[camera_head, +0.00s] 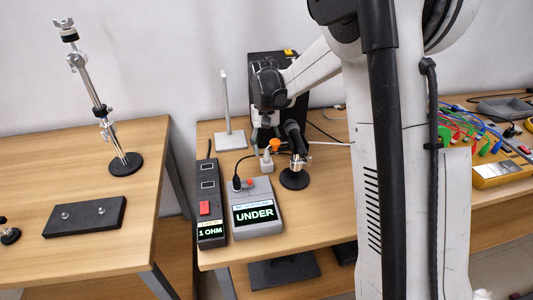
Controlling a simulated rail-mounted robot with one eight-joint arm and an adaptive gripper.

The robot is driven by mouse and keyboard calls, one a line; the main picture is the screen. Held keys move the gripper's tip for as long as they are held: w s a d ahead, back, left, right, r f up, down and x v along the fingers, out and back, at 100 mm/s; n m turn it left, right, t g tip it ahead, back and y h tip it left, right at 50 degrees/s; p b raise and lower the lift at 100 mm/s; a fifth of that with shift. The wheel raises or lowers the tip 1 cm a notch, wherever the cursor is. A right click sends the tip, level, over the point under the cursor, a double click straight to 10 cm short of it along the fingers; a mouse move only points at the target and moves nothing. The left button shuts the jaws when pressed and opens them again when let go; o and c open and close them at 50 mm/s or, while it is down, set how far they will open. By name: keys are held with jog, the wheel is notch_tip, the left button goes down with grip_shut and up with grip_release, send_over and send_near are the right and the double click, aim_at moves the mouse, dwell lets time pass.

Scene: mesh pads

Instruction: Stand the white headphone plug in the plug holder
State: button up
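My gripper (264,140) points down over the middle table, at the back of the grey meter. A small whitish piece (267,162) shows just below the fingers; it may be the white headphone plug or its holder, but it is too small to tell. A small orange part (274,145) is beside the fingertips. I cannot tell whether the fingers are open or shut, or whether they touch either piece. No plug holder can be made out for certain.
The grey meter (257,214) reads UNDER, beside a black box (210,215) reading 1 OHM. A black round-based stand (294,179) is close right of my gripper. A grey upright stand (230,139) is behind left. The left table (60,160) holds a tall metal stand (95,95).

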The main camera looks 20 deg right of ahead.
notch_tip(320, 180, up, 10)
jog(key=w, duration=0.1)
jog(key=shift+w+f, duration=0.2)
jog(key=shift+d, duration=0.1)
jog(key=s+r, duration=0.1)
jog(key=s, duration=0.1)
jog(key=s+r+t, duration=0.1)
jog(key=s+r, duration=0.1)
jog(key=s, duration=0.1)
jog(key=s+r+t, duration=0.1)
jog(key=s+r, duration=0.1)
jog(key=shift+s+r, duration=0.15)
jog(key=shift+r, duration=0.1)
jog(key=s+f+n+t, duration=0.1)
jog(key=s+t, duration=0.6)
jog(key=s, duration=1.5)
jog(key=shift+s, duration=0.4)
